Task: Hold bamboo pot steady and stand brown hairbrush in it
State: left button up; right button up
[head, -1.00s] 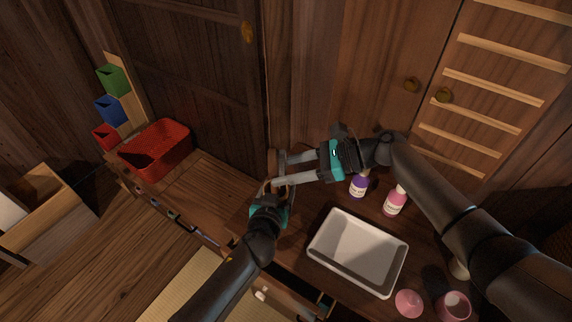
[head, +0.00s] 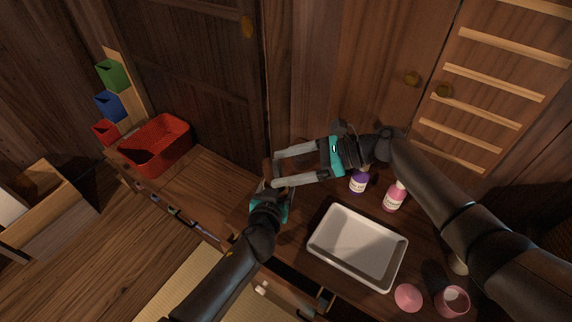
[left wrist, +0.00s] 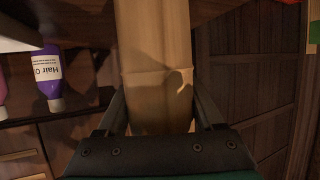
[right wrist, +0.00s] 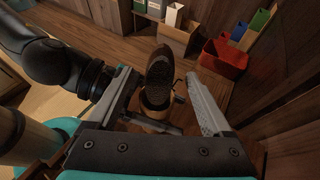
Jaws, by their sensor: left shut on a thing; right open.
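The bamboo pot (left wrist: 153,45) fills the middle of the left wrist view, between the fingers of my left gripper (left wrist: 162,105), which is shut on it. In the right wrist view the pot (right wrist: 155,100) shows below the brown hairbrush (right wrist: 160,70). The brush stands with its dark bristle head up and its lower end at the pot's mouth; the handle is hidden. My right gripper (right wrist: 161,78) is open, with one finger on each side of the brush. In the head view the right gripper (head: 274,171) is just above the left gripper (head: 268,190).
A white tray (head: 330,258), a purple bottle (head: 358,183) and a pink bottle (head: 394,197) stand to the right on the wooden top. A pink cup (head: 453,301) is at the lower right. A red basket (head: 155,146) stands at the left. Cabinet doors rise close behind the grippers.

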jog(key=v, duration=1.2)
dwell(0.4)
pick_arm(q)
jog(key=o, duration=1.4)
